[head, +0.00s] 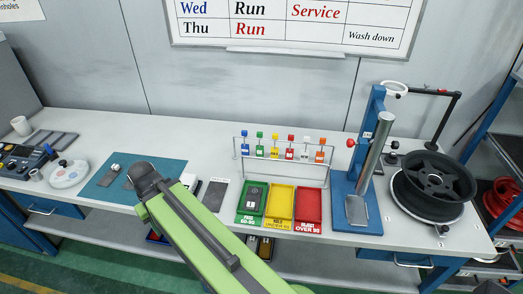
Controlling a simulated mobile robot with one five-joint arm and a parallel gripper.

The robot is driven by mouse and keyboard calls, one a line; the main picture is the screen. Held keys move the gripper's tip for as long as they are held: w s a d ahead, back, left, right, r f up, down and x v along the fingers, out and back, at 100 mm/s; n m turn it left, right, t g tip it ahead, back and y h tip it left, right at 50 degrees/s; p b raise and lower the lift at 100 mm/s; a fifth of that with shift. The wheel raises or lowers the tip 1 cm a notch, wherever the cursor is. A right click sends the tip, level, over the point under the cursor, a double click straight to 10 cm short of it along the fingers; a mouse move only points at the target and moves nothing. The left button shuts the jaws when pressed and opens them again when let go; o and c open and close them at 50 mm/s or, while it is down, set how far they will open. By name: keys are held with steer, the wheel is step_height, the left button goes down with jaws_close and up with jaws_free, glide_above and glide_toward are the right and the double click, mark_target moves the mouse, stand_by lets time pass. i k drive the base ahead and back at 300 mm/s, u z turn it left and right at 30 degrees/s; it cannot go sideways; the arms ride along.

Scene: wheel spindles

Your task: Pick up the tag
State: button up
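Several coloured tags hang in a row on a thin metal rack (283,162) at the middle of the bench: a blue tag (245,149), a green tag (260,150), a yellow tag (275,152), a red tag (290,153), a white tag (305,155) and an orange tag (320,156). Which one is meant cannot be told. My gripper (143,176) is over the teal mat, left of the rack and apart from the tags. It is dark and small here, and its fingers cannot be made out.
A green tray (243,215) holding a dark device, a yellow tray (279,219) and a red tray (307,224) lie before the rack. A blue press (350,230) and a black wheel (438,174) stand right. A teal mat (100,190) lies left. The bench behind my gripper is clear.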

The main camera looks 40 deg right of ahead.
mark_target(259, 149)
steer(key=z, duration=0.1)
steer(key=i, duration=0.9)
steer(key=u, duration=0.1)
